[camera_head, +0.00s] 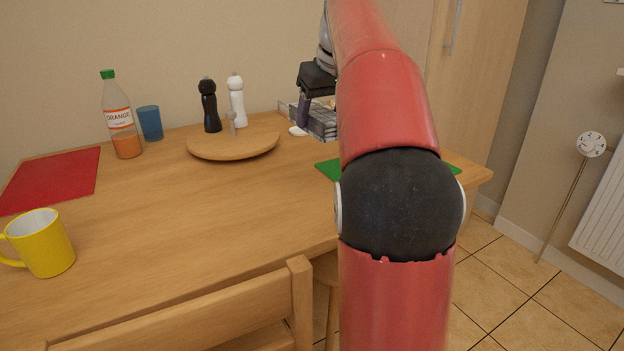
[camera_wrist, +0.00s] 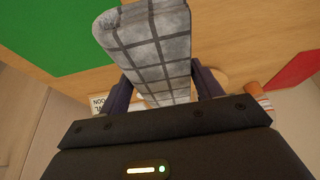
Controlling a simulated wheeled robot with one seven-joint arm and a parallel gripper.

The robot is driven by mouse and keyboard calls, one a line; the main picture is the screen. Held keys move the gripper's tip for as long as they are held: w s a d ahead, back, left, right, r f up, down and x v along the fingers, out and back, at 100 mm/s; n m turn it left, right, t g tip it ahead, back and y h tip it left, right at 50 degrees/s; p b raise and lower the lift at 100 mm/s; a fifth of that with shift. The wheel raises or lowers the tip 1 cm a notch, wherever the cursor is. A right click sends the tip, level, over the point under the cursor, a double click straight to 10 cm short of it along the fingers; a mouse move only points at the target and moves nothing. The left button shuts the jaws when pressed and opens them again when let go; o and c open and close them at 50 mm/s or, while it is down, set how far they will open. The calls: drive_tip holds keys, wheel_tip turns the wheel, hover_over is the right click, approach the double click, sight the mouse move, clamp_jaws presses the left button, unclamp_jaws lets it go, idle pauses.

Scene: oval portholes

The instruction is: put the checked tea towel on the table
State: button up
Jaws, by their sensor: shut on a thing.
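The checked tea towel (camera_head: 322,122), grey with dark lines and folded into a thick strip, is at the back right of the table (camera_head: 200,210) in the head view. It fills the upper middle of the wrist view (camera_wrist: 150,45). My gripper (camera_head: 303,112) is shut on it, with one dark finger on each side in the wrist view (camera_wrist: 165,88). The towel is low over the tabletop; I cannot tell whether it touches. My red arm hides part of the table's right side.
A round wooden board (camera_head: 233,146) stands left of the towel, with a black mill (camera_head: 210,108) and a white mill (camera_head: 237,102) behind. A green mat (camera_head: 328,169) lies in front of the towel. The bottle (camera_head: 121,122), blue cup (camera_head: 150,123) and yellow mug (camera_head: 42,245) are farther left. The table's middle is clear.

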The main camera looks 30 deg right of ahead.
sight(317, 193)
wheel_tip(317, 193, down, 16)
drive_tip(key=b, duration=0.3)
drive_tip(key=shift+r, duration=0.1)
drive_tip(key=o, duration=0.9)
drive_tip(key=shift+r, duration=0.15)
drive_tip(key=p+v, duration=0.1)
drive_tip(key=v, duration=1)
drive_tip(key=shift+s+r, duration=0.15)
drive_tip(key=shift+r, duration=0.2)
